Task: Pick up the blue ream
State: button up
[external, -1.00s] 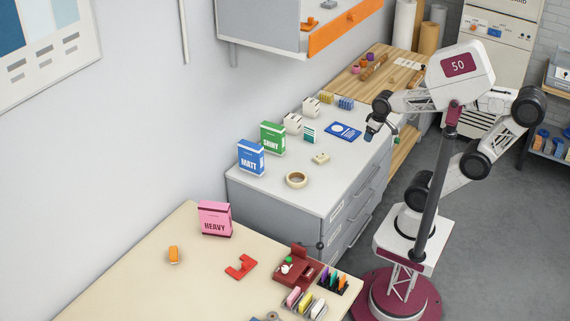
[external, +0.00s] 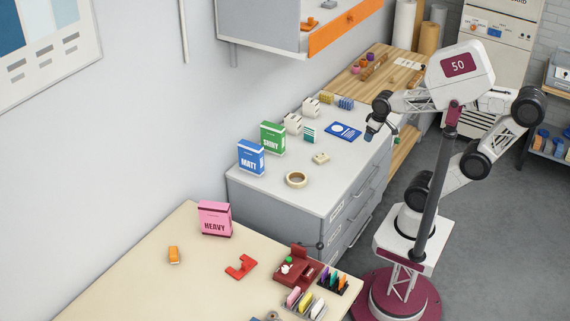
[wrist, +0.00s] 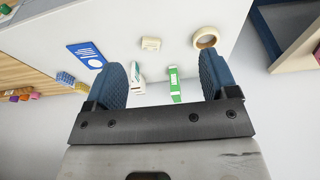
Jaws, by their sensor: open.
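The blue ream (external: 251,157), a blue and white box marked MATT, stands upright at the near left end of the grey cabinet top, close to the wall. The green ream (external: 272,138) marked SHINY stands just behind it. My gripper (external: 373,131) is above the right side of the cabinet top, well to the right of the blue ream. In the wrist view my gripper (wrist: 162,68) is open with nothing between its blue fingers. The green ream (wrist: 175,86) shows beyond the fingers there. I cannot make out the blue ream in that view.
A tape roll (external: 297,180), a small pale block (external: 321,158) and a blue booklet (external: 343,131) lie on the cabinet top (external: 268,188). White holders (external: 293,123) stand near the wall. A pink ream (external: 215,219) stands on the nearer table. An orange-edged shelf (external: 345,28) hangs above.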

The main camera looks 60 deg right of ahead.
dwell(0.3)
jog(key=m+t+y, duration=0.2)
jog(key=m+t, duration=1)
jog(key=m, duration=1.4)
send_over(261, 155)
jog(key=s+d, duration=0.4)
jog(key=s, duration=0.4)
notch_tip(261, 155, down, 12)
jog(key=w+a+f+m+t, duration=0.1)
jog(key=f+m, duration=0.1)
jog(key=w+a+f+m+t, duration=0.1)
jog(key=f+m, duration=0.2)
jog(key=w+a+f+m+h, duration=0.1)
jog(key=f+m, duration=0.1)
jog(key=m, duration=0.1)
jog(key=shift+w+a+f+t, duration=0.1)
jog(key=shift+w+f+t, duration=0.2)
jog(key=shift+w+t, duration=0.1)
jog(key=shift+w+a+f+m+t, duration=0.1)
jog(key=shift+a+f+m+t, duration=0.15)
jog(key=shift+f+m, duration=0.5)
jog(key=shift+w+r, duration=0.1)
jog(key=shift+w, duration=1.2)
